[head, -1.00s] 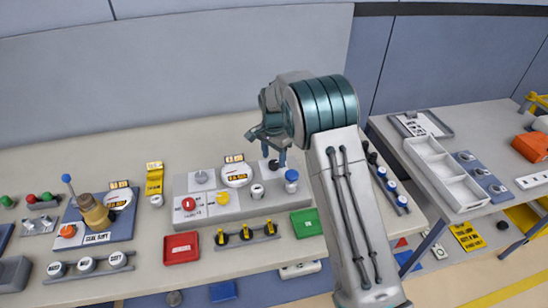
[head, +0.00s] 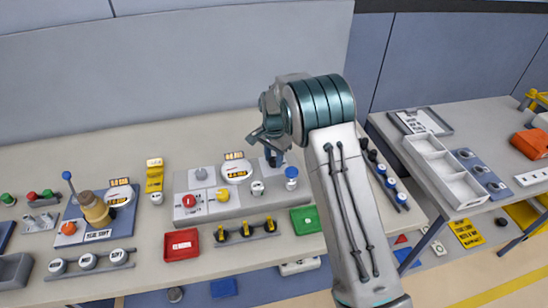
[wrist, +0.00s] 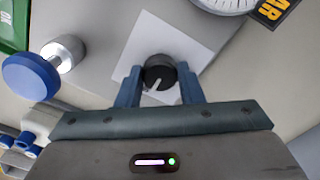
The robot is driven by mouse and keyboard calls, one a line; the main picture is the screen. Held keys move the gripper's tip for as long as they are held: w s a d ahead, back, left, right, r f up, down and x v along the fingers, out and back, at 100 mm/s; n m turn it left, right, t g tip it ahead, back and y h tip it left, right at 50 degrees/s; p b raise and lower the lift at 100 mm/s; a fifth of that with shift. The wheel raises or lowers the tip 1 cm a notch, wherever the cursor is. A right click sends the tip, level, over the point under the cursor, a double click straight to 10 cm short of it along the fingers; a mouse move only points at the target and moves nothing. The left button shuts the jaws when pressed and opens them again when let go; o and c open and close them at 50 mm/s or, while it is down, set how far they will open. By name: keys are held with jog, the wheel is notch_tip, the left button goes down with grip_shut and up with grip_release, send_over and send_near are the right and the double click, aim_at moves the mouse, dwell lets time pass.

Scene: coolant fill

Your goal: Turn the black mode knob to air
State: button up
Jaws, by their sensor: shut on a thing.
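The black mode knob (wrist: 158,72) sits on a white square plate (wrist: 195,48) in the wrist view. A pale pointer line on it points down and slightly left in that view. My gripper (wrist: 160,78) has one blue finger on each side of the knob and is shut on it. In the head view my gripper (head: 272,158) is at the back right part of the grey panel (head: 240,210). My wrist and fingers hide most of the knob there. Any mode lettering around the knob is not readable.
A blue-capped fitting (wrist: 30,76) stands close to the knob, also in the head view (head: 291,175). A round gauge (head: 236,171) is left of my gripper.

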jog(key=n+b, duration=0.2)
jog(key=n, duration=0.1)
jog(key=shift+f, duration=0.1)
jog(key=n+b, duration=0.2)
jog(key=n, duration=0.3)
jog(key=shift+n+b, duration=0.3)
jog(key=shift+b, duration=0.1)
jog(key=n, duration=0.2)
jog(key=n+b, duration=0.1)
jog(key=n, duration=0.1)
jog(key=shift+d+r+n, duration=0.1)
jog(key=shift+r+n, duration=0.1)
jog(key=shift+n, duration=2.3)
jog(key=o, duration=1)
